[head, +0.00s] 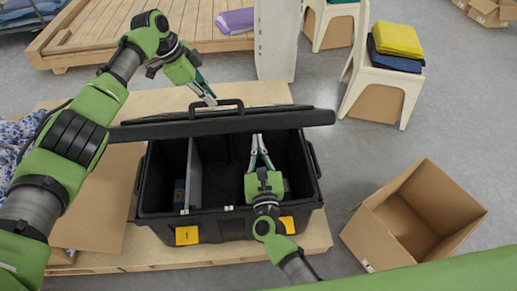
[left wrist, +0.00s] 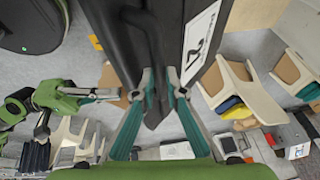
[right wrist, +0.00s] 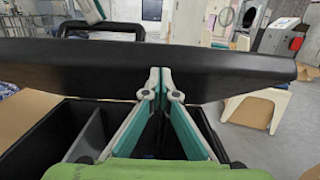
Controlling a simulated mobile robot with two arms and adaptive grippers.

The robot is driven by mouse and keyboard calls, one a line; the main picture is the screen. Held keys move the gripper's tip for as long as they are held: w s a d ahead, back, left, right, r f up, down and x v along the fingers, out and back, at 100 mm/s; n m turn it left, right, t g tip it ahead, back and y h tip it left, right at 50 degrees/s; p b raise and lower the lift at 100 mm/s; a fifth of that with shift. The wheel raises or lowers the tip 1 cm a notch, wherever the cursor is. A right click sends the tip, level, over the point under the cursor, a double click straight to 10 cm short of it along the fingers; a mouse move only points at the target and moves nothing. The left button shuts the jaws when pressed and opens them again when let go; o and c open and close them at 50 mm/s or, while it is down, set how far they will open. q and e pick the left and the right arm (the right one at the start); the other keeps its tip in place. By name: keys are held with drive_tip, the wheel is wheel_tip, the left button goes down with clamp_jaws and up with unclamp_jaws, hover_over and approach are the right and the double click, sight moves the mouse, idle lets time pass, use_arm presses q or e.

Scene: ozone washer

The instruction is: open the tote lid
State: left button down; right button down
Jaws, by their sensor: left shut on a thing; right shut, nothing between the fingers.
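The black tote (head: 160,165) stands on the wooden platform with its inside exposed. Its lid (head: 225,125) is raised along the far side and seen nearly edge-on, with its handle (head: 228,103) beyond it. My right gripper (head: 261,140) is shut and empty over the tote opening, on the near side of the lid. In the right wrist view its fingertips (right wrist: 160,82) are in front of the lid (right wrist: 235,75); contact is unclear.
A grey divider (head: 193,175) stands inside the tote. Yellow latches (head: 187,235) are on its front. An open cardboard box (head: 415,215) is on the floor at right. A white chair (head: 380,85) holds folded yellow and blue cloths. Patterned fabric (head: 15,140) lies at left.

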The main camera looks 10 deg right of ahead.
sight(257, 129)
use_arm(q)
drive_tip(key=shift+w+a+f, duration=0.1)
drive_tip(key=shift+a+f, duration=0.15)
drive_tip(key=shift+f, duration=0.4)
use_arm(e)
drive_tip(key=shift+f, duration=0.1)
drive_tip(key=shift+w+r, duration=0.95)
drive_tip(key=shift+r, duration=0.3)
use_arm(q)
drive_tip(key=c, duration=2.2)
unclamp_jaws()
drive_tip(key=shift+d, duration=0.1)
drive_tip(key=shift+o, duration=0.9)
drive_tip(key=shift+w+d+f, duration=0.1)
drive_tip(key=shift+w+f, duration=0.25)
drive_tip(key=shift+w, duration=0.25)
use_arm(e)
drive_tip(key=shift+w+d+f, duration=0.15)
drive_tip(key=shift+w+f, duration=0.35)
drive_tip(key=shift+w, duration=0.05)
use_arm(q)
drive_tip(key=shift+r, duration=0.15)
